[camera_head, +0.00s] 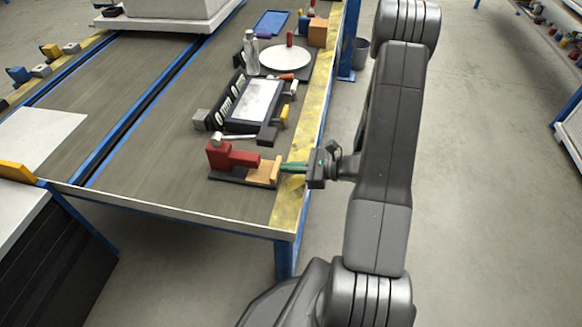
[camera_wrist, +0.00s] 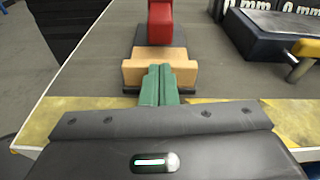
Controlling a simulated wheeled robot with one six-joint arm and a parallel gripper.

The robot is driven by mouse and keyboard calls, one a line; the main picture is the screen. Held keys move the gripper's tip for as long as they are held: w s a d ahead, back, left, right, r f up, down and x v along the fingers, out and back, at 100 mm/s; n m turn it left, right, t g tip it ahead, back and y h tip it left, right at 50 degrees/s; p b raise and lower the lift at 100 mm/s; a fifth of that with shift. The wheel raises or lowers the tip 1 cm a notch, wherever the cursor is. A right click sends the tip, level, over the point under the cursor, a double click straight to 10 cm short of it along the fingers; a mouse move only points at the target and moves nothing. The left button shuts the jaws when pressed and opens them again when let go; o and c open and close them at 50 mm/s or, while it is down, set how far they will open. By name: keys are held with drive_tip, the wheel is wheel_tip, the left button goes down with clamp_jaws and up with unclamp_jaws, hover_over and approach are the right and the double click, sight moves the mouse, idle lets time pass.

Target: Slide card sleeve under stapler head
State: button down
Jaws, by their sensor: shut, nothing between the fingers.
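The red stapler (camera_head: 226,157) stands on a dark base near the front right corner of the workbench. Its red head also shows at the top of the wrist view (camera_wrist: 160,28). The tan card sleeve (camera_head: 264,172) lies at the right end of that base, in front of the red head; it also shows in the wrist view (camera_wrist: 183,56). My gripper (camera_head: 285,167) reaches in from the right over the yellow edge strip. Its green fingers (camera_wrist: 159,72) are shut together, their tips at the near side of the sleeve. Whether they touch it is hard to tell.
Just behind the stapler lie a hammer-like tool (camera_head: 236,139) and a black case with a pale panel (camera_head: 255,98). Farther back are a white round plate (camera_head: 285,57), clear bottles (camera_head: 250,52), an orange box (camera_head: 318,33) and a blue tray (camera_head: 271,23). Bench left of the stapler is clear.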

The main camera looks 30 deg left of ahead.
drive_tip(key=shift+s+a+f, duration=0.15)
drive_tip(key=shift+s+a, duration=0.05)
drive_tip(key=shift+a, duration=0.35)
drive_tip(key=p+v, duration=0.2)
drive_tip(key=v, duration=1.4)
drive_tip(key=shift+d, duration=0.3)
drive_tip(key=shift+a, duration=0.1)
drive_tip(key=b+x, duration=0.2)
drive_tip(key=x, duration=1.4)
drive_tip(key=shift+w, duration=0.1)
